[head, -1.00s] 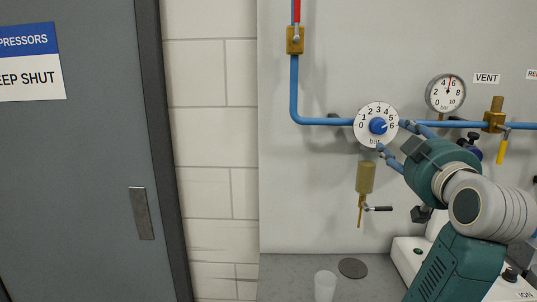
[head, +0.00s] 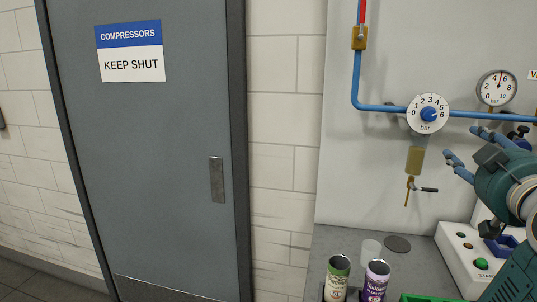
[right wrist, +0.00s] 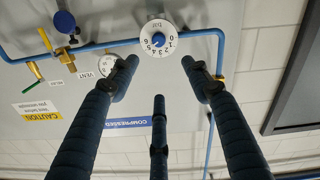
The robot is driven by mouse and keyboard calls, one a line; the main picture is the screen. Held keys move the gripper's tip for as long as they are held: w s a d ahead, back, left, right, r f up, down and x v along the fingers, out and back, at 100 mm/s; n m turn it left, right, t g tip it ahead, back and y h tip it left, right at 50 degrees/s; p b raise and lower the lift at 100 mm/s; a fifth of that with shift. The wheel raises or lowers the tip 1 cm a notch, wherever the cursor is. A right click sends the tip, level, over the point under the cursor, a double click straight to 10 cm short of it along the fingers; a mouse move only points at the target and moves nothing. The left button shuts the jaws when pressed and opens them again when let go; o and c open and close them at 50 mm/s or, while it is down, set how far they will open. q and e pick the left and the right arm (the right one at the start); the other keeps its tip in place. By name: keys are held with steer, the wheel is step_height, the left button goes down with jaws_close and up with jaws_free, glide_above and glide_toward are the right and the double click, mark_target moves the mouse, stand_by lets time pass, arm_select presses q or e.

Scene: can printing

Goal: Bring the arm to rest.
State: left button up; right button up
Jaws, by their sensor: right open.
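My right gripper (head: 461,149) is at the right edge of the head view, fingers spread and empty, pointing left toward the wall panel. Its fingers are apart from the white regulator dial (head: 428,114) with the blue knob, below and to the right of it in the picture. In the right wrist view the open fingers (right wrist: 158,75) frame empty space, with the dial (right wrist: 159,40) beyond them on the blue pipe. Part of my right arm is cut off by the picture's edge. My left gripper is not in view.
A pressure gauge (head: 497,88) and a brass filter with a small tap (head: 414,160) are on the panel. Below stand two printed cans (head: 337,279), a clear cup (head: 371,249) and a white control box (head: 466,245). A grey door (head: 160,180) is at left.

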steer(key=s+a+f+g+y, duration=0.1)
steer(key=a+f+g, duration=0.15)
steer(key=f, duration=0.85)
steer(key=s+a+f+n+g+y, duration=0.15)
steer(key=a+f, duration=0.25)
steer(key=f, duration=0.7)
steer(key=s+a+f+g, duration=0.1)
steer(key=a+f+g, duration=0.2)
steer(key=f, duration=0.8)
steer(key=s+a+f+g+y, duration=0.1)
steer(key=s+a+f+g, duration=0.3)
steer(key=s+f, duration=0.8)
steer(key=s+a+f+g+y, duration=0.1)
steer(key=s+a+f+g, duration=0.3)
steer(key=s+f, duration=0.8)
steer(key=s+a+f, duration=0.1)
steer(key=s+f, duration=0.1)
steer(key=f, duration=0.9)
steer(key=s+f, duration=0.2)
steer(key=f, duration=1)
steer(key=s+d+f+g, duration=0.1)
steer(key=s+d+f, duration=0.1)
steer(key=s+f, duration=1.5)
steer(key=shift+s+d+f, duration=0.2)
steer(key=shift+d+f, duration=0.15)
steer(key=shift+d, duration=0.05)
steer(key=shift+m, duration=0.25)
